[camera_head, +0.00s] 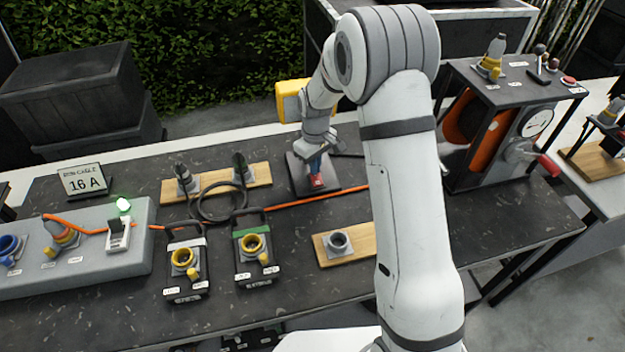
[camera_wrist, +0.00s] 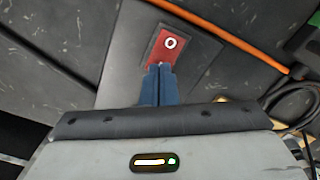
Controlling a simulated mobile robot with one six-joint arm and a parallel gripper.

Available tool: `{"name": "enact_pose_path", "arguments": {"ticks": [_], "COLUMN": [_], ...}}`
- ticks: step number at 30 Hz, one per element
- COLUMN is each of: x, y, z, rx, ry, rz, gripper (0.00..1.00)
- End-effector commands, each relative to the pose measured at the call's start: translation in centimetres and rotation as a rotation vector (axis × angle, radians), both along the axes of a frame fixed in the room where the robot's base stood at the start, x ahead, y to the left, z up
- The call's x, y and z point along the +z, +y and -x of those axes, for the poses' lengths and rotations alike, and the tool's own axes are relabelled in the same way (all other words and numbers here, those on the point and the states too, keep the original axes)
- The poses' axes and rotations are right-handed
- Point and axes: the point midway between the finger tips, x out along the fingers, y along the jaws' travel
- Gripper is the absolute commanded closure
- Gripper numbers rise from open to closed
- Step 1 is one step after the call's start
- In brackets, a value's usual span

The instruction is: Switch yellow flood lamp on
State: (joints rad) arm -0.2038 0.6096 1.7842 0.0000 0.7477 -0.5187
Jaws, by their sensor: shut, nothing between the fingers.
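The yellow flood lamp (camera_head: 289,102) stands at the back of the dark table, its head partly hidden behind my wrist. A dark base plate (camera_head: 330,188) lies below it with a red switch (camera_head: 318,182) on it. In the wrist view the red switch (camera_wrist: 166,57) shows a white ring mark at its far end. My gripper (camera_head: 315,168) is shut and empty, pointing down at the switch. In the wrist view its blue fingertips (camera_wrist: 158,68) overlap the near end of the switch. I cannot tell whether they touch it. The lamp's lit face does not show.
An orange cable (camera_head: 318,199) runs past the base's front edge. Black coupler boxes (camera_head: 255,267) and a wooden board with a grey socket (camera_head: 350,258) stand nearer. A grey panel (camera_head: 135,262) with a green light is at left. A cable reel frame (camera_head: 490,190) stands at right.

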Motion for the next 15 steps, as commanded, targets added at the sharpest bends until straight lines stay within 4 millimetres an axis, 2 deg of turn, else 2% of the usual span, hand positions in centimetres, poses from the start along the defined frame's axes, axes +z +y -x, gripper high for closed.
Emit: {"name": "enact_pose_path", "arguments": {"ticks": [15], "x": [-0.88], "y": [0.00], "z": [0.03], "rx": [0.000], "ry": [0.001], "rz": [0.001], "gripper": [1.00]}}
